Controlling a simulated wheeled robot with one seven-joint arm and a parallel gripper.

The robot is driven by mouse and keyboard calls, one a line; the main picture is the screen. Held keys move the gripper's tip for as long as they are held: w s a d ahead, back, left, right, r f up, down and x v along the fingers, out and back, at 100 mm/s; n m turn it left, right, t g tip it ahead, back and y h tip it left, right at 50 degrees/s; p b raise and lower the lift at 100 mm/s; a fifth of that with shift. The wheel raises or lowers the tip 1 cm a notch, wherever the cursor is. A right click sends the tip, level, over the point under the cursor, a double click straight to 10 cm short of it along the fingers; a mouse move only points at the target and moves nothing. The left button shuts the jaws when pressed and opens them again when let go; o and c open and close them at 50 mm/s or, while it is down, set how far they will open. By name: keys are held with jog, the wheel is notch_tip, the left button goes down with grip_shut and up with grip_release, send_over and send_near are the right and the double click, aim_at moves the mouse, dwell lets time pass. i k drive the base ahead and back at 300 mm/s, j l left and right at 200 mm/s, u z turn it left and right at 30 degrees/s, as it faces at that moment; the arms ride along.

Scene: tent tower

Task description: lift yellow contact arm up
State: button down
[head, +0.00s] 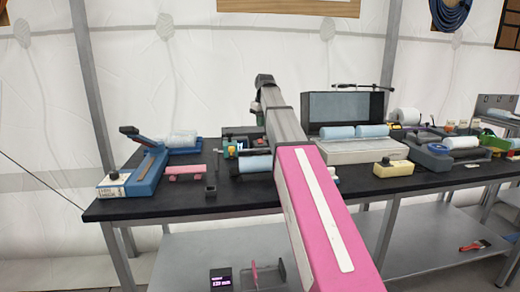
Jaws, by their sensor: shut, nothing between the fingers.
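I cannot make out a yellow contact arm with certainty. A small device (235,146) with a lit display and teal and yellowish parts stands on the black bench top (215,211), just left of my arm. A pale yellow block (393,169) with a dark knob sits on the bench to the right of my arm. My pink and grey arm reaches over the bench, and its far end bends down behind its own grey link. My gripper is hidden behind the arm, so I cannot see its fingers or whether it touches anything.
A blue lever device (145,170) stands at the bench's left end. A pink block (186,171) lies right of it. An open grey case (350,152) with pale blue rolls stands behind my arm, on the right. A lower shelf (210,252) holds a small display box (221,280).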

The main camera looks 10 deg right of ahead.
aim_at(232, 150)
jog(key=k, duration=1.5)
